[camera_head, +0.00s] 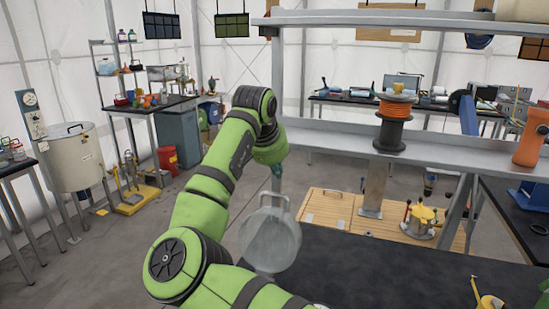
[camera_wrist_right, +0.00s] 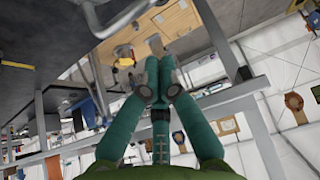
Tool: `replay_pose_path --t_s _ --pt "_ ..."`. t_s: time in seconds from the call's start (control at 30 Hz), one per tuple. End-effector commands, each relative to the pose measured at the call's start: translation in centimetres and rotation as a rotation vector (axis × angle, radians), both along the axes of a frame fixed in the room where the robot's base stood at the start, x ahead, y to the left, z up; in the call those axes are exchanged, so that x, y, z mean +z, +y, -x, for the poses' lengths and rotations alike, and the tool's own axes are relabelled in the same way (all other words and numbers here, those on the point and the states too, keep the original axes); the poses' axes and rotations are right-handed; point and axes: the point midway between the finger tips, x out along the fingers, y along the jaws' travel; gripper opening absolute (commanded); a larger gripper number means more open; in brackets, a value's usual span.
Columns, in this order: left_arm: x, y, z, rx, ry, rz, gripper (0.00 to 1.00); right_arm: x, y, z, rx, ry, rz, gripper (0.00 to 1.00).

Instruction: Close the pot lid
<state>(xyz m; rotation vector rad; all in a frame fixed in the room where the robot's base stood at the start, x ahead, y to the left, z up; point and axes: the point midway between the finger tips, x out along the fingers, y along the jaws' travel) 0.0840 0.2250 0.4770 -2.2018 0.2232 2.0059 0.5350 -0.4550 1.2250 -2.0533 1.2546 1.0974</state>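A grey round lid (camera_head: 270,240) with a looped handle on its upper edge stands tilted up at the near edge of the dark table. The pot body below it cannot be made out. My right gripper (camera_head: 277,171) hangs just above the lid handle, apart from it as far as I can tell. In the right wrist view its teal fingers (camera_wrist_right: 156,72) come together at the tips with nothing clear between them. A curved metal bar, probably the lid handle (camera_wrist_right: 112,20), shows beyond them at upper left. My left gripper is not in view.
A dark tabletop (camera_head: 390,270) lies in front, mostly bare. A grey shelf (camera_head: 430,150) bearing an orange spool (camera_head: 394,108) crosses right of my arm. A large metal tank (camera_head: 75,160) stands at far left. A wooden platform (camera_head: 340,210) lies behind the table.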

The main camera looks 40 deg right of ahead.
Motion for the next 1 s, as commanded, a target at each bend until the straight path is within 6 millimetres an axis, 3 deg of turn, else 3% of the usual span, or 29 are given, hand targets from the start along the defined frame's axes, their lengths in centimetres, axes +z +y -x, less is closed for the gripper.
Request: replay_pose_path --t_s 0.2,0.5,1.0 --pt "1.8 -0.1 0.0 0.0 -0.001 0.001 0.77 -3.8 -2.4 -1.2 0.0 0.004 0.0 0.0" --pt "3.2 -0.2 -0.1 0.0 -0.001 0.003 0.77 -3.5 0.8 0.3 0.002 0.0 0.002 0.0" --pt "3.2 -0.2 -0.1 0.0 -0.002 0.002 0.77 -3.6 1.1 0.6 0.0 0.0 0.003 0.0"
